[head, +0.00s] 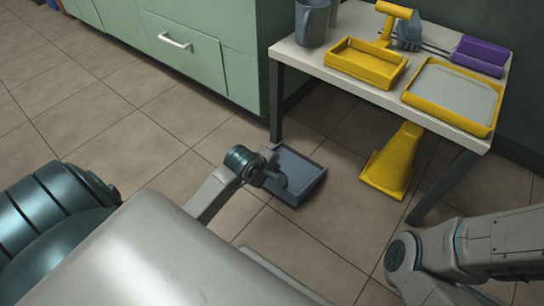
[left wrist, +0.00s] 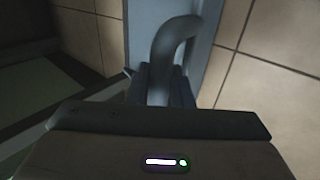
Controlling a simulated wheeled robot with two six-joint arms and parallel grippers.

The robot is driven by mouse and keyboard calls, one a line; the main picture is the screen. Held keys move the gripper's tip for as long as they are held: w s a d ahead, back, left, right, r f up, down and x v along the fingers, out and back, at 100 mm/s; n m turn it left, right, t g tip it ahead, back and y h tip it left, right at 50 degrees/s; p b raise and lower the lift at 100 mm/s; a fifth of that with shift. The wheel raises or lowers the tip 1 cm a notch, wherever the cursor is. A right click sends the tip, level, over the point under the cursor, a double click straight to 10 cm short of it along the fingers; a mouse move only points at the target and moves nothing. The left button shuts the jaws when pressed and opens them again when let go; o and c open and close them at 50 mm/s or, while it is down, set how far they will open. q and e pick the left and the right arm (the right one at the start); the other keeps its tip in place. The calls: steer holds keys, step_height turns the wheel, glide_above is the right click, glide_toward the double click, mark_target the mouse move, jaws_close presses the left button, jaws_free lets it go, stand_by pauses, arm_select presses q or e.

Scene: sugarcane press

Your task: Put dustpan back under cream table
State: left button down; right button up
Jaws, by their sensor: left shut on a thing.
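The blue-grey dustpan (head: 302,180) rests on or just above the tiled floor at the front left edge of the cream table (head: 388,95); I cannot tell if it touches the floor. My left gripper (head: 272,177) is shut on its handle. In the left wrist view the curved dustpan handle (left wrist: 172,45) rises from between the fingers of the left gripper (left wrist: 160,85). My right arm comes in at the lower right of the head view, but its fingers are not seen.
A yellow cone (head: 392,160) stands under the table, right of the dustpan. The table holds a grey mug (head: 312,24), a yellow tray (head: 366,64), a yellow-rimmed tray (head: 453,94) and a purple item (head: 480,55). Green cabinets (head: 190,45) stand left.

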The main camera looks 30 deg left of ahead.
mark_target(272, 179)
arm_select(q)
step_height(272, 179, down, 4)
steer(key=b, duration=0.3)
steer(key=shift+r, duration=0.3)
steer(key=c, duration=1.3)
jaws_free()
